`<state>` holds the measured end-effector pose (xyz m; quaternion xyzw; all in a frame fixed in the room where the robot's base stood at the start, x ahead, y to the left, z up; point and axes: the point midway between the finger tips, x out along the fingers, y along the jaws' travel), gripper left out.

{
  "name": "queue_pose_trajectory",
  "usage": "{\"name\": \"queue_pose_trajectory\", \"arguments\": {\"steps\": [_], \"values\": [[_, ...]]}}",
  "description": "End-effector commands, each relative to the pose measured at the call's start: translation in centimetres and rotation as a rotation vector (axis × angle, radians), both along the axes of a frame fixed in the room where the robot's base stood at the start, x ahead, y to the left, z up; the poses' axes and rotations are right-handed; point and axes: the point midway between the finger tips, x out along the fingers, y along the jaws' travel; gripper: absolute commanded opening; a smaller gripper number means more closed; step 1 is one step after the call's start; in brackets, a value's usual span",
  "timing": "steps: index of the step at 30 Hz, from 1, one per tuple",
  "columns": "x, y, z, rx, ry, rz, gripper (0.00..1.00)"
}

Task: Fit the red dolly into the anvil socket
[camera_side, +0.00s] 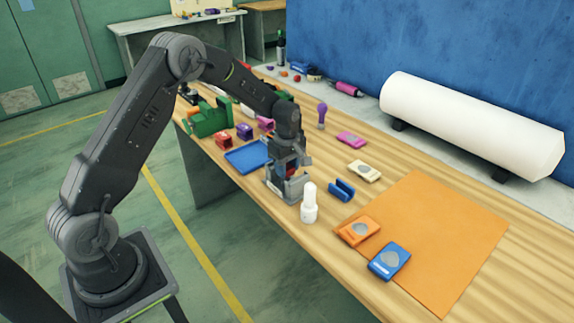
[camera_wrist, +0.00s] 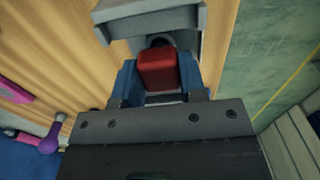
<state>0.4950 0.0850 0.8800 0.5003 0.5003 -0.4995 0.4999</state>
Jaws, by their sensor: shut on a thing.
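The red dolly (camera_wrist: 158,70) sits between the two fingers of my gripper (camera_wrist: 158,82) in the wrist view. My gripper is shut on it. In the side view only a small patch of the red dolly (camera_side: 291,170) shows between the grey parts of my gripper (camera_side: 288,176). A grey bracket-like body (camera_wrist: 150,20), which looks like the anvil, stands just beyond the dolly in the wrist view. A dark round shape (camera_wrist: 160,42) shows beside the dolly's far end; it may be the socket. Whether the dolly touches the anvil or is seated cannot be told.
A white bottle (camera_side: 309,205) and a blue holder (camera_side: 342,190) stand close right of my gripper. A blue tray (camera_side: 247,156) lies to its left. A white roll (camera_side: 470,125) lies behind.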

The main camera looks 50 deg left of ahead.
Motion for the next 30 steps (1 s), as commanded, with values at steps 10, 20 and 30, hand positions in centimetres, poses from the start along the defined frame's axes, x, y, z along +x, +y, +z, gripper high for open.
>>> {"name": "queue_pose_trajectory", "arguments": {"steps": [10, 20, 30], "values": [[0.0, 0.0, -0.7, 0.000, 0.000, 0.000, 0.05], [0.0, 0.0, -1.4, 0.000, -0.001, 0.000, 0.05], [0.0, 0.0, -1.9, 0.000, -0.001, 0.000, 0.44]]}}
